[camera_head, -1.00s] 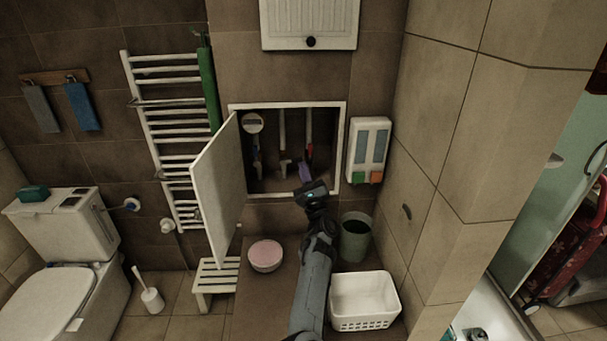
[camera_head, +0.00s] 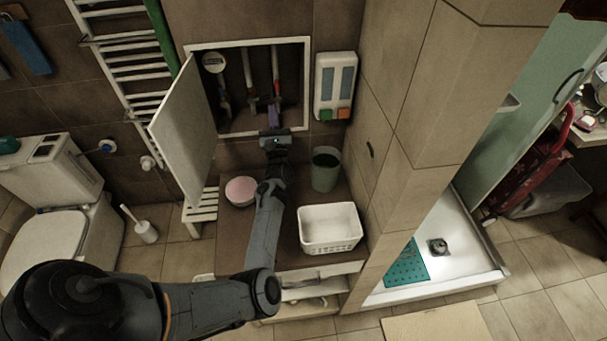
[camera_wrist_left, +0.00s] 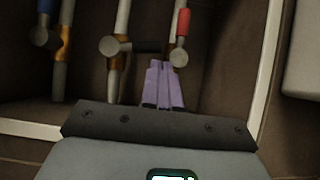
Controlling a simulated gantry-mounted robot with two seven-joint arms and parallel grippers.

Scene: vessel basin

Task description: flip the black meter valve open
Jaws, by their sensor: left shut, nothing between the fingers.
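The black valve handle (camera_wrist_left: 148,46) shows in the left wrist view, lying sideways from the middle pipe's valve (camera_wrist_left: 115,46) toward the right pipe. My left gripper (camera_wrist_left: 164,66) is shut and empty, its purple fingers pointing into the open wall cabinet. The fingertips appear just below the right end of the black handle and beside the right pipe's silver fitting (camera_wrist_left: 178,57). I cannot tell whether they touch. In the head view the left gripper (camera_head: 274,112) is at the cabinet's lower part, and the black handle is not clearly visible. My right gripper is out of view.
The cabinet's white frame (camera_head: 308,85) surrounds the pipes, and its door (camera_head: 185,125) stands open on the left. A red handle (camera_wrist_left: 183,22) and a blue handle (camera_wrist_left: 45,8) are on neighbouring pipes. A dispenser (camera_head: 335,86), bin (camera_head: 325,170) and white basket (camera_head: 329,229) are nearby.

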